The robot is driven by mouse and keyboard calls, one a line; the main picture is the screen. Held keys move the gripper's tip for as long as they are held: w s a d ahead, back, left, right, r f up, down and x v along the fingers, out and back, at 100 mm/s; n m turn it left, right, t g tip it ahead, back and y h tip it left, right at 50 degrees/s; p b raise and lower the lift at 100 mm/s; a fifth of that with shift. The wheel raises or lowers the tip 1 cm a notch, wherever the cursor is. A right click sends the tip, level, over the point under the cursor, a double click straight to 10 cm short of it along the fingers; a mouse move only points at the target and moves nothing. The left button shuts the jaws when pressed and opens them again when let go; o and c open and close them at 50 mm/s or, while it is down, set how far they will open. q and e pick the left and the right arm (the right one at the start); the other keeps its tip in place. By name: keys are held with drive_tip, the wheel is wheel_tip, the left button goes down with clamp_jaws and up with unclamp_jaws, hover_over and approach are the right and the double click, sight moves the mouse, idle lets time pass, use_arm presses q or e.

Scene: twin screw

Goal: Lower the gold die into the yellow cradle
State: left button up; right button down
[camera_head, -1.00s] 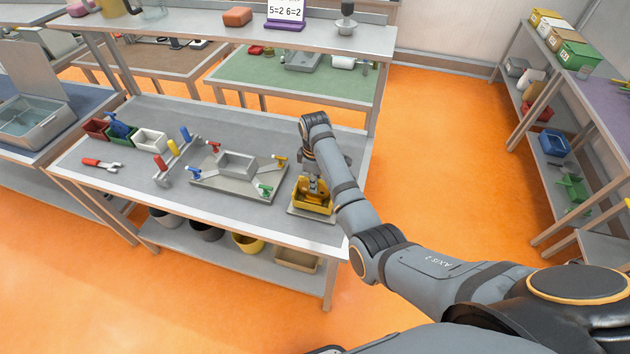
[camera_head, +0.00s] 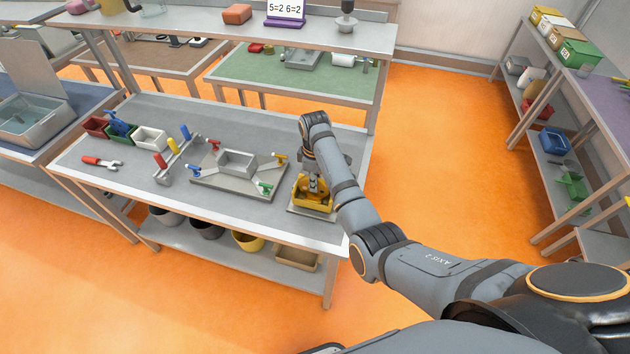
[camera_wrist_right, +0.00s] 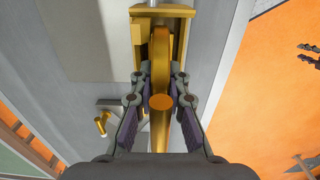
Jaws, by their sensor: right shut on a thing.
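The yellow cradle (camera_head: 312,204) stands on a small grey plate at the right end of the grey bench. My right gripper (camera_head: 316,187) is over the cradle, pointing down, shut on the gold die. In the right wrist view the gold die (camera_wrist_right: 161,60) is between the fingers of the right gripper (camera_wrist_right: 160,82), and its far part lies within the outline of the yellow cradle (camera_wrist_right: 181,22). How deep the die sits, and whether it touches the cradle floor, I cannot tell. My left gripper is not in view.
Left of the cradle is a grey fixture plate (camera_head: 210,185) with a box and coloured clamps. A stand with coloured handles (camera_head: 165,165), small bins (camera_head: 150,138) and a red-handled tool (camera_head: 95,161) lie further left. A raised shelf (camera_head: 210,32) runs behind.

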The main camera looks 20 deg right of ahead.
drive_tip(key=shift+f, duration=0.35)
drive_tip(key=c, duration=1.3)
unclamp_jaws()
drive_tip(key=shift+o, duration=0.2)
wheel_tip(320, 180, up, 8)
drive_tip(key=shift+f, duration=0.25)
